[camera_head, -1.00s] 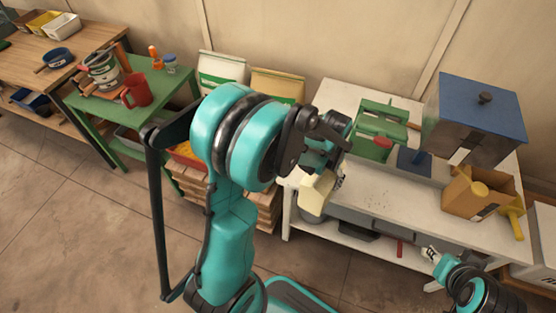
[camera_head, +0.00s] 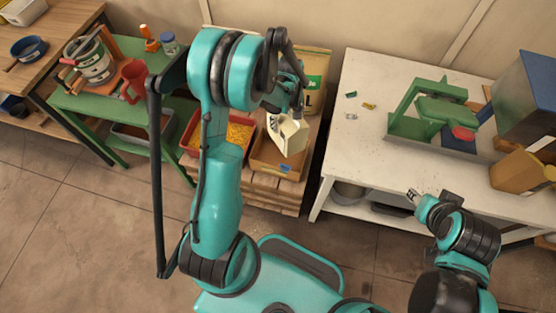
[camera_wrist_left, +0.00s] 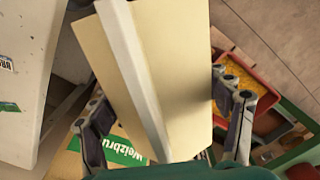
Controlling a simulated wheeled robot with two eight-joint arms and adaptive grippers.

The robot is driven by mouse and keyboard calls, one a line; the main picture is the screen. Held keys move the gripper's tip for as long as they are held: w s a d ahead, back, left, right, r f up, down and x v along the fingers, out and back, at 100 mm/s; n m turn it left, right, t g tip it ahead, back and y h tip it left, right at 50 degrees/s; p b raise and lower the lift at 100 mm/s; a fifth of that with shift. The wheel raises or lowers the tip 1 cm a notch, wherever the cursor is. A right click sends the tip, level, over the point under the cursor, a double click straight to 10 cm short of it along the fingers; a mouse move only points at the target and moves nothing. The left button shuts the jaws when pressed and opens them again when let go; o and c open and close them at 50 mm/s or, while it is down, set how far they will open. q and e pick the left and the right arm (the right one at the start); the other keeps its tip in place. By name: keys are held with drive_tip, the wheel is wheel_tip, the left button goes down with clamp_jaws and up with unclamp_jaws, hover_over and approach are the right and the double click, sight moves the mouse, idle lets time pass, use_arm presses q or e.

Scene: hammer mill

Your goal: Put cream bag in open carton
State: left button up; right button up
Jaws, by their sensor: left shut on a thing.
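The cream bag (camera_head: 291,137) is in my left gripper (camera_head: 292,113), held in the air. In the left wrist view the cream bag (camera_wrist_left: 165,60) fills the middle, between the two fingers of the left gripper (camera_wrist_left: 168,112). In the head view the bag hangs over an open brown carton (camera_head: 262,166) with a blue label, standing on wooden pallets. The bag covers part of the carton, and the height between them is hard to judge. My right gripper (camera_head: 414,196) is in front of the white table, small, and its jaws cannot be read.
A red crate of yellow grain (camera_head: 240,132) stands left of the carton. A large paper sack (camera_head: 318,70) stands behind it. The white table (camera_head: 370,140) on the right carries a green press (camera_head: 440,112) and a tan box (camera_head: 522,172). A green table (camera_head: 110,115) is at left.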

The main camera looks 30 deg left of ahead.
use_arm(q)
drive_tip(key=a+f+n, duration=0.2)
drive_tip(key=w+a+f+n+b, duration=0.1)
drive_tip(key=a+f+n, duration=0.1)
drive_tip(key=n, duration=0.1)
drive_tip(key=w+a+f+n, duration=0.1)
drive_tip(key=a+f+n, duration=0.1)
drive_tip(key=n, duration=0.1)
drive_tip(key=shift+a, duration=0.3)
wheel_tip(320, 180, down, 18)
drive_tip(key=b, duration=0.6)
drive_tip(key=shift+r+b, duration=0.2)
drive_tip(key=shift+b, duration=0.15)
drive_tip(key=shift+f, duration=0.15)
drive_tip(key=o, duration=1.9)
